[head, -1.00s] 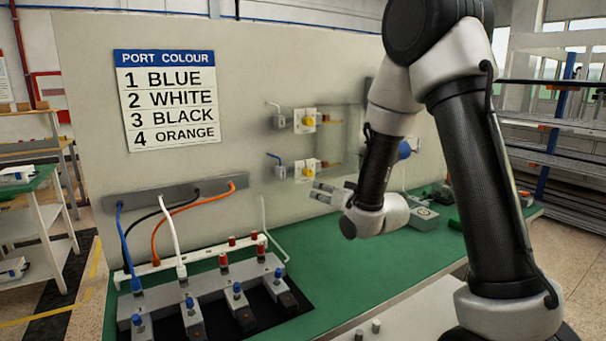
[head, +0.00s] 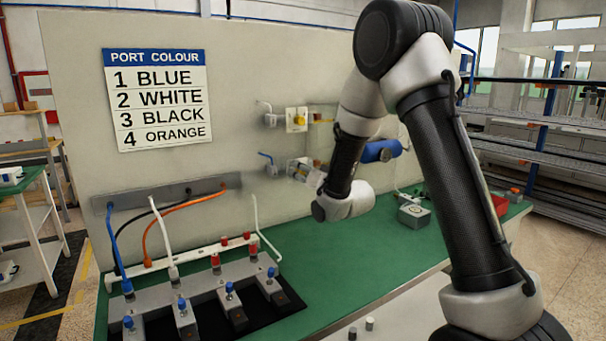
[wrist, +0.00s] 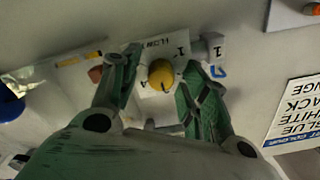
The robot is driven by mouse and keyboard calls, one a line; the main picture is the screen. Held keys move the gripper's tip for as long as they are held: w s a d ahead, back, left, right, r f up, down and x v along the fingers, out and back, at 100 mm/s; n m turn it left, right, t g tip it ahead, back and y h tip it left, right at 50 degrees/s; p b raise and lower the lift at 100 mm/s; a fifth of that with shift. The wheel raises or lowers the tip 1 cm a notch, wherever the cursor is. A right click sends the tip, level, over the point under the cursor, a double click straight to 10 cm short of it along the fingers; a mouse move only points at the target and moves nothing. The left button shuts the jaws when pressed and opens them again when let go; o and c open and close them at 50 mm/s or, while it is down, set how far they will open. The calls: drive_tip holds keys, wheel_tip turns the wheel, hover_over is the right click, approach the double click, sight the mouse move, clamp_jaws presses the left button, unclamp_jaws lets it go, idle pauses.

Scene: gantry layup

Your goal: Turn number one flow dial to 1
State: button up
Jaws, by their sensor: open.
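A yellow round dial (wrist: 161,73) sits on a white plate (wrist: 152,50) on the wall panel, with printed numbers around it and a grey fitting marked "1" (wrist: 217,49) beside it. My gripper (wrist: 167,77) is open, with one green finger on each side of the dial; I cannot tell whether they touch it. In the head view my gripper (head: 307,174) is at the lower of two plates and covers most of its dial. The upper yellow dial (head: 299,120) is clear of it. The dial's pointer is too small to read surely.
A port colour sign (head: 158,98) hangs left on the panel. Below it, several coloured cables run from a grey port strip (head: 165,196) to a manifold (head: 190,300) on the green bench (head: 330,262). A blue cylinder (head: 381,151) is right of my gripper.

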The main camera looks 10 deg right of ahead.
clamp_jaws()
drive_tip(key=shift+n, duration=0.3)
drive_tip(key=n, duration=0.4)
drive_tip(key=shift+n, duration=0.3)
drive_tip(key=n, duration=0.5)
drive_tip(key=shift+a, duration=0.1)
drive_tip(key=n, duration=0.7)
drive_tip(key=shift+s+n, duration=0.1)
drive_tip(key=shift+n, duration=0.2)
drive_tip(key=n, duration=0.6)
drive_tip(key=shift+a+f, duration=0.1)
